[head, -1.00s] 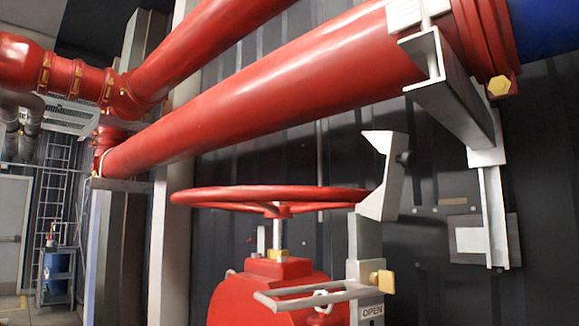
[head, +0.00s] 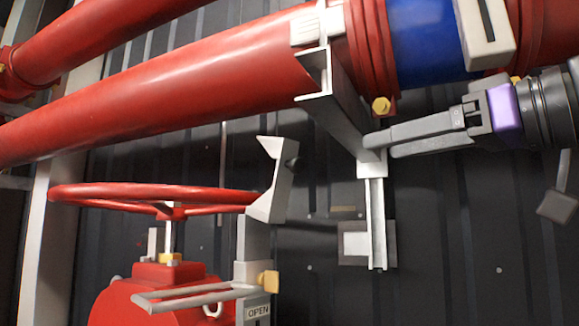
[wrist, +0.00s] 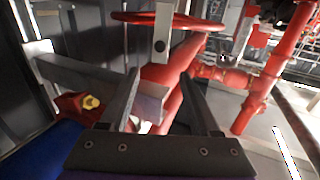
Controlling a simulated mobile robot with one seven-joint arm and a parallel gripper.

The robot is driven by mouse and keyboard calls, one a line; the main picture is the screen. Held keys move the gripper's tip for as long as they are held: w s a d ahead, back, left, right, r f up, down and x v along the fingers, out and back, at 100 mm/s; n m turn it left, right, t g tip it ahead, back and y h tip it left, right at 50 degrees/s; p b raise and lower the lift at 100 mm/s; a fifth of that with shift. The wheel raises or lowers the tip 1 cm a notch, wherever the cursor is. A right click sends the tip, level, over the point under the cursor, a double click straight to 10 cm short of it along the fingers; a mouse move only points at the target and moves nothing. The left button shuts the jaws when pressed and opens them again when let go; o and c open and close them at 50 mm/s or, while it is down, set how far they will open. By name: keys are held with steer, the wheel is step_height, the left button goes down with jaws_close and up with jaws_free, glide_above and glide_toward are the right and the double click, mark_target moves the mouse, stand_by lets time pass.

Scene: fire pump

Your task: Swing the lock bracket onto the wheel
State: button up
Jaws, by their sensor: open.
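The red wheel (head: 75,192) lies nearly level on its stem at the left of the head view. It also shows at the top of the wrist view (wrist: 135,16). The pale lock bracket (head: 271,195), a bent hooked plate with a dark knob, stands upright at the wheel's right edge. Whether it touches the rim is unclear. In the wrist view the bracket (wrist: 162,32) is beyond the fingertips. My gripper (head: 380,145) is open and appears empty, right of the bracket and below the pipe. Its two spread fingers also show in the wrist view (wrist: 160,76).
A large red pipe (head: 200,95) with a blue section (head: 428,40) runs above. A yellow knob (head: 268,282) and metal loop (head: 185,298) are below the bracket.

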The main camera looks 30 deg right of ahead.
mark_target(301, 165)
steer(key=x, duration=1.7)
steer(key=shift+w+a+p, duration=0.1)
steer(key=shift+w+p, duration=0.1)
steer(key=shift+p, duration=0.1)
jaws_close()
steer(key=shift+r, duration=0.1)
stand_by(0.5)
